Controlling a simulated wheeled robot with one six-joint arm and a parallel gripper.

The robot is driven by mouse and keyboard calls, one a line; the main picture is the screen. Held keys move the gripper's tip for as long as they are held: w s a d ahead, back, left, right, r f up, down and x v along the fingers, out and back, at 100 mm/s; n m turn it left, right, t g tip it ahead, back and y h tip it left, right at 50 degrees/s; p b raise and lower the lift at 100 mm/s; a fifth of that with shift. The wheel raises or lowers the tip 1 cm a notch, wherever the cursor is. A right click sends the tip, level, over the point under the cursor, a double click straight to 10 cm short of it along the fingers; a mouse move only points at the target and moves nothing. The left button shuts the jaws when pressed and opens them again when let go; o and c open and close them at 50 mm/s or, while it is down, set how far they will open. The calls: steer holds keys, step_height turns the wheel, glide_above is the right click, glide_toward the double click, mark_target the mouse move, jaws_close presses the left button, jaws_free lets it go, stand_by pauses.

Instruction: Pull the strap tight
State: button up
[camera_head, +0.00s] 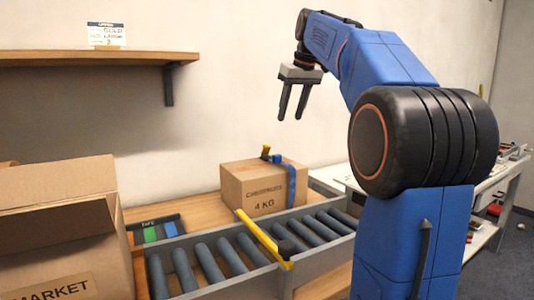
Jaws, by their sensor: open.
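A brown cardboard box (258,190) printed with "Chestnuts 4 KG" sits behind the roller conveyor. A blue strap (291,183) runs over its top and down its front near the right side. A small yellow and black piece (268,154) stands on top of the box by the strap; I cannot tell whether it is the strap's buckle. My gripper (292,117) hangs in the air above and behind the box, fingers pointing down. It is open and empty, well apart from the strap.
A roller conveyor (227,253) crosses the front, with a yellow bar (258,235) across it. A large open "Market" carton (118,243) stands at left. A tray with coloured pieces (155,231) lies beside it. A wall shelf (85,58) holds a sign (106,35).

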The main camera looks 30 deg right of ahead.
glide_toward(278, 155)
steer(key=x, duration=0.9)
steer(key=shift+s+a+f, duration=0.15)
